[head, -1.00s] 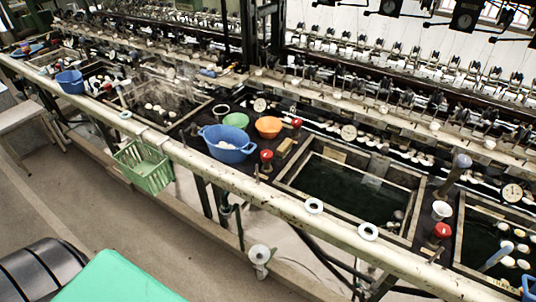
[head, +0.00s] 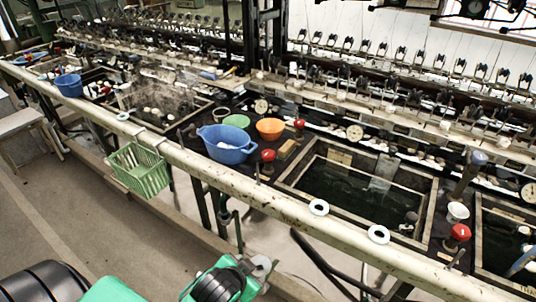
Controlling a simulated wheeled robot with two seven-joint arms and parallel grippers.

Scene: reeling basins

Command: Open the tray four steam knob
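Several red-capped knobs stand beside the basins in the head view: one (head: 268,155) at the left of the middle water basin (head: 282,183), one (head: 460,232) at its right near the front rail, and a smaller red one (head: 299,124) behind the orange bowl. No readable label tells which belongs to tray four, and their turned position cannot be told. A green and black part of my own body shows at the bottom edge. Neither gripper is visible, and nothing of mine touches a knob.
A long pale front rail (head: 270,199) runs across before the basins, with white rings (head: 318,207) on it. A green basket (head: 139,170) hangs from it. A blue tub (head: 228,145), an orange bowl (head: 270,128) and a green bowl (head: 236,121) stand between basins. Reeling machinery lines the back.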

